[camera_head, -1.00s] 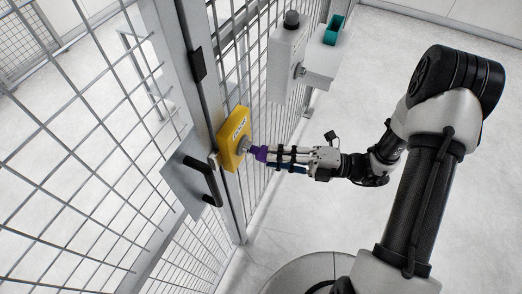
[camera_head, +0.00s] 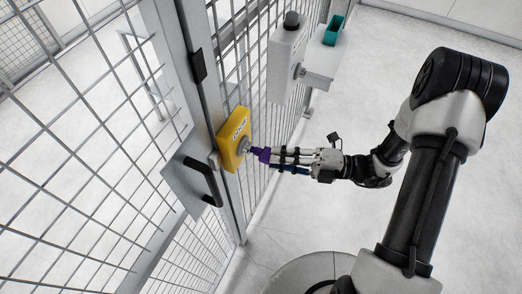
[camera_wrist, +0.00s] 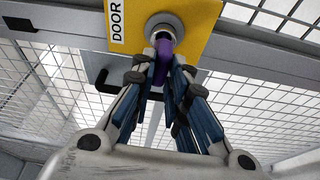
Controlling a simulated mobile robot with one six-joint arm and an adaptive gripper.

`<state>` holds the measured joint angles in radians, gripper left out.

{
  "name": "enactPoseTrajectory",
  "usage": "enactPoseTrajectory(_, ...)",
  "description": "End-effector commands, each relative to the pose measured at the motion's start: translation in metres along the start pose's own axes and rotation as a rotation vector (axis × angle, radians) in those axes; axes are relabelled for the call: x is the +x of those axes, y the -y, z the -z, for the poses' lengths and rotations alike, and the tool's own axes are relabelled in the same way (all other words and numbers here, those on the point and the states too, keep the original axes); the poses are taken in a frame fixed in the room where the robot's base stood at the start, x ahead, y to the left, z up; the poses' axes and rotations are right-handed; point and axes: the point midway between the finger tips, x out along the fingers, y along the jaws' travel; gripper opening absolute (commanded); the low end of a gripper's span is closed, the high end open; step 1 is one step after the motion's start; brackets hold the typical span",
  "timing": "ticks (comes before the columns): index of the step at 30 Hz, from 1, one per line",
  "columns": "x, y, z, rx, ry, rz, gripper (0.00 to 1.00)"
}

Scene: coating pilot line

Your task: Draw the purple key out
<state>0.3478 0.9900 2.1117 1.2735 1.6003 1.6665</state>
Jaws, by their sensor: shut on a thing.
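The purple key (camera_head: 260,153) sticks out of the round metal lock on the yellow box (camera_head: 234,138), which is fixed to the fence post beside the door. My gripper (camera_head: 272,156) is shut on the key's head and lies level, pointing left at the box. In the wrist view the key (camera_wrist: 162,62) sits between my fingertips (camera_wrist: 163,78), straight in front of the metal lock (camera_wrist: 163,27). The box face with a "DOOR" label (camera_wrist: 117,22) shows behind it. Whether the key's tip is still inside the lock is hidden.
A black door handle (camera_head: 205,182) on a grey plate is just below left of the box. Wire mesh fence (camera_head: 262,75) runs behind. A grey box with a black knob (camera_head: 288,50) and a teal-topped holder (camera_head: 332,30) are farther back. Floor to the right is open.

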Motion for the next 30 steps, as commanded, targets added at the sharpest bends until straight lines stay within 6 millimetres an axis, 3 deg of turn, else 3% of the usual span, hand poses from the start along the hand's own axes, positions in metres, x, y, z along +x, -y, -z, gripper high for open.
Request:
enactPoseTrajectory(17,-0.009,0.000,0.003,0.000,0.000,0.000,0.00)
enactPoseTrajectory(30,-0.029,-0.001,0.009,0.000,0.000,0.000,0.00)
